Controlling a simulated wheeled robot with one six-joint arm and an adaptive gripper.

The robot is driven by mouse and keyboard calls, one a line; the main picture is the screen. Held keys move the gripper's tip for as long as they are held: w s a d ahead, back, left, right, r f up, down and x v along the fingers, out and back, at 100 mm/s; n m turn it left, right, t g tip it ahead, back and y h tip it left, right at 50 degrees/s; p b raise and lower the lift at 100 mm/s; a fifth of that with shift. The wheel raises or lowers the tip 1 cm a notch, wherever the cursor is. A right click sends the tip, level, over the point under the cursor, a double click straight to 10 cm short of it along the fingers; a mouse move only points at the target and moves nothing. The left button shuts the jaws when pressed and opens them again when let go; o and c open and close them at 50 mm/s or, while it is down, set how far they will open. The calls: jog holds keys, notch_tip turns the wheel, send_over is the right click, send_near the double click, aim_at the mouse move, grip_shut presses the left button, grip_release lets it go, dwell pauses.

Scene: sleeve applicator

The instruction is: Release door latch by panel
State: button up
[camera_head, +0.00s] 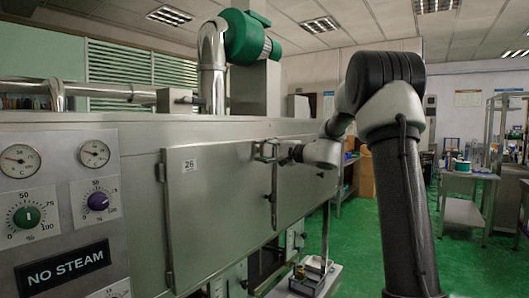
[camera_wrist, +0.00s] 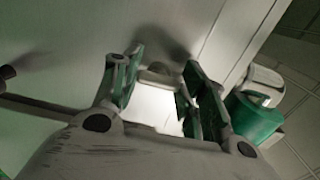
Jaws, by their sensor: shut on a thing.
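The grey metal door (camera_head: 215,205) carries a "26" label and looks closed in the machine's front. Its latch (camera_head: 268,196) is a dark upright rod with a handle along the door's right edge. My gripper (camera_head: 270,151) reaches in from the right at the upper end of this latch. In the wrist view my gripper (camera_wrist: 163,65) has green-padded fingers on both sides of a small grey rounded piece (camera_wrist: 157,71), which looks like part of the latch. The gripper is shut on it. The exact contact is partly hidden. A dark rod (camera_wrist: 42,110) shows at the left.
The control panel (camera_head: 65,190) with gauges, knobs and a "NO STEAM" sign is left of the door. A green motor (camera_head: 245,38) and steel pipe stand on top. Below is a small stand (camera_head: 312,281). Green floor (camera_head: 350,262) is open to the right, with benches (camera_head: 468,211) farther off.

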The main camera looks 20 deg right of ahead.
dwell(0.3)
jog(key=o, duration=1)
jog(key=v, duration=1.2)
